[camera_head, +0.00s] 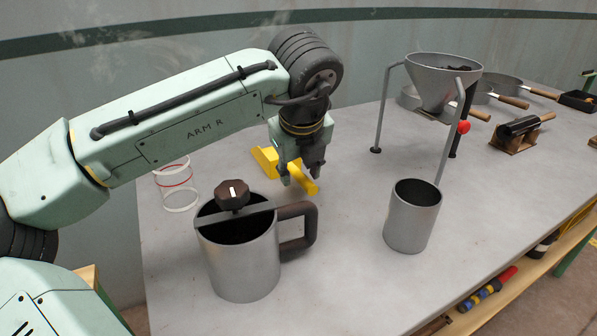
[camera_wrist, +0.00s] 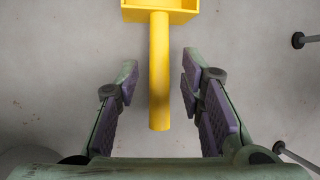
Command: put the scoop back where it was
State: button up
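The yellow scoop (camera_head: 266,160) lies on the grey table behind the large metal drum, partly hidden by my gripper in the head view. In the wrist view its handle (camera_wrist: 159,75) points toward my gripper and its open pan (camera_wrist: 160,13) is at the top edge, cut off by the frame. My gripper (camera_head: 302,181) is above the handle, pointing down. In the wrist view my gripper (camera_wrist: 157,82) is open, with its two padded fingers on either side of the handle and clear gaps to both. Nothing is held.
A metal drum (camera_head: 242,268) with a dark knob and handle stands in front of my gripper. A clear cylinder with red ring (camera_head: 177,184) is at left. Pans and a roller (camera_head: 520,126) lie far right.

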jog(key=v, duration=1)
jog(key=shift+s+r+p, duration=0.2)
jog(key=shift+r+p, duration=0.05)
jog(key=shift+p, duration=0.1)
